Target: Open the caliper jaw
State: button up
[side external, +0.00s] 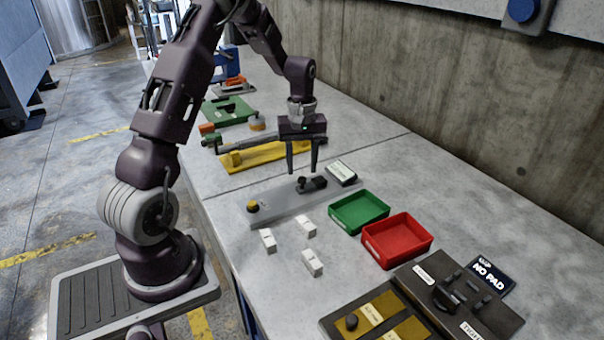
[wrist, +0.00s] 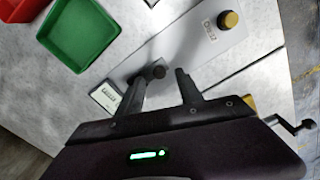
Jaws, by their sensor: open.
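A light grey plate (side external: 280,203) lies on the bench with a round yellow button (side external: 252,206) at its left end. A small dark fixture with a knob (side external: 312,184) sits at its right end; it looks like the caliper jaw, but I cannot tell its position. In the wrist view the dark knob (wrist: 157,72) shows between my fingertips, partly hidden by the left finger. The plate (wrist: 190,42) and yellow button (wrist: 229,19) lie beyond. My gripper (side external: 302,172) is open and empty, pointing down just above the dark fixture. It also shows in the wrist view (wrist: 160,76).
A small display card (side external: 341,173) lies beside the fixture. A green tray (side external: 358,212) and a red tray (side external: 398,240) stand to the right. Several white blocks (side external: 306,227) lie in front. A yellow-based fixture (side external: 265,153) is behind. A concrete wall (side external: 440,110) bounds the bench.

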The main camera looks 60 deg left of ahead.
aim_at(302, 178)
jog(key=shift+f, duration=1.6)
grip_shut()
jog(key=shift+r, duration=0.1)
